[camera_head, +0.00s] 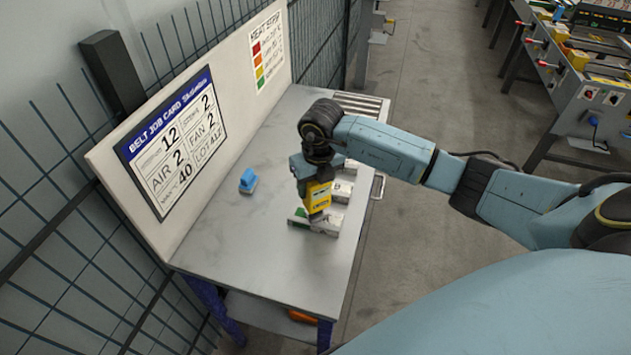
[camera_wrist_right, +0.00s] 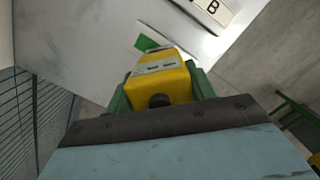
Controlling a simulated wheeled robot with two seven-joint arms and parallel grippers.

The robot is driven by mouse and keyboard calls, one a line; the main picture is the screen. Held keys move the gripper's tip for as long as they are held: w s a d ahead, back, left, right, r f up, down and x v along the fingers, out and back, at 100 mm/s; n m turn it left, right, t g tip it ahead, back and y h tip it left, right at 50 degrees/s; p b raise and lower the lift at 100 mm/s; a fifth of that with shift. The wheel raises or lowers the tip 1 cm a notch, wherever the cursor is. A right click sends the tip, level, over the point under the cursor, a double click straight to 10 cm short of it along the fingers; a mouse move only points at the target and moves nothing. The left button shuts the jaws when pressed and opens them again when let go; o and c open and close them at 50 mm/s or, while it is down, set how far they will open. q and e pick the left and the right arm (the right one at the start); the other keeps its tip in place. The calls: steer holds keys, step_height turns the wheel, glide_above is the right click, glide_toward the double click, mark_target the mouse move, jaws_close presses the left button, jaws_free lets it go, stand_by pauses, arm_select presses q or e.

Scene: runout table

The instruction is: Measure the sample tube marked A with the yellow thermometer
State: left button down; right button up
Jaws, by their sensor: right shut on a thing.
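My right gripper (camera_head: 314,176) is shut on the yellow thermometer (camera_head: 319,196) and holds it pointing down over the runout table (camera_head: 260,245). In the right wrist view the thermometer (camera_wrist_right: 163,82) sits between the fingers. Directly below it in the head view is a pale block (camera_head: 327,224) with a green end; its letter is hidden or too small to read. Whether the thermometer's tip touches this block I cannot tell. A pale piece marked B shows in the right wrist view (camera_wrist_right: 213,9). No A mark is readable. My left gripper is not in view.
A small blue object (camera_head: 248,181) stands on the table to the left. A board with a job card (camera_head: 172,140) and a heat strip chart (camera_head: 268,50) rises along the left side. The table's front is clear. Conveyor equipment (camera_head: 590,95) stands far right.

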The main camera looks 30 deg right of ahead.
steer(key=shift+s+f+b, duration=0.1)
steer(key=shift+f+b, duration=0.35)
steer(key=shift+f, duration=0.1)
stand_by(2.1)
steer(key=shift+r, duration=0.1)
steer(key=shift+r+p, duration=2.65)
steer(key=shift+r, duration=0.85)
steer(key=shift+a, duration=0.1)
